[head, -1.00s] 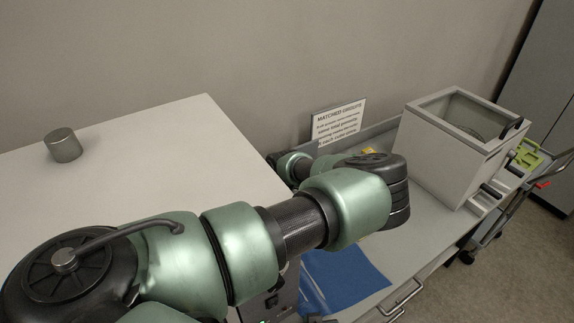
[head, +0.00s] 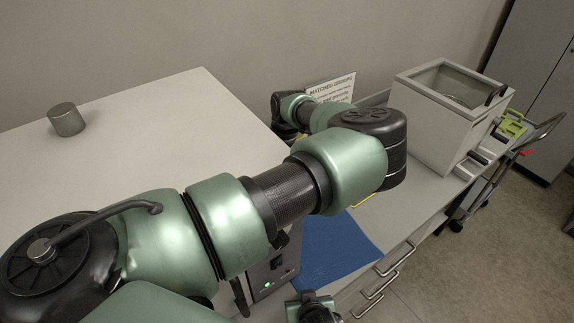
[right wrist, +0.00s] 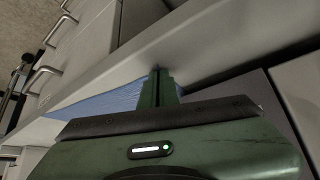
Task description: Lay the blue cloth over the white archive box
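The blue cloth (head: 340,252) lies on the grey counter in the head view, partly behind my arm. It also shows as a blue strip in the right wrist view (right wrist: 95,103). My right gripper's fingers (right wrist: 158,88) are together at the cloth's edge and look shut on it. In the head view, only a dark and green part of what looks like my right arm shows at the bottom, beside the cloth. My left arm crosses the head view; its gripper is hidden. I cannot make out a plain white archive box.
A pale box with a glass top (head: 440,122) stands on the counter at the right. A printed sign (head: 332,87) stands at the back. A metal cylinder (head: 66,119) sits on the white surface at left. Drawer handles (head: 394,262) line the counter front; a trolley (head: 500,165) stands right.

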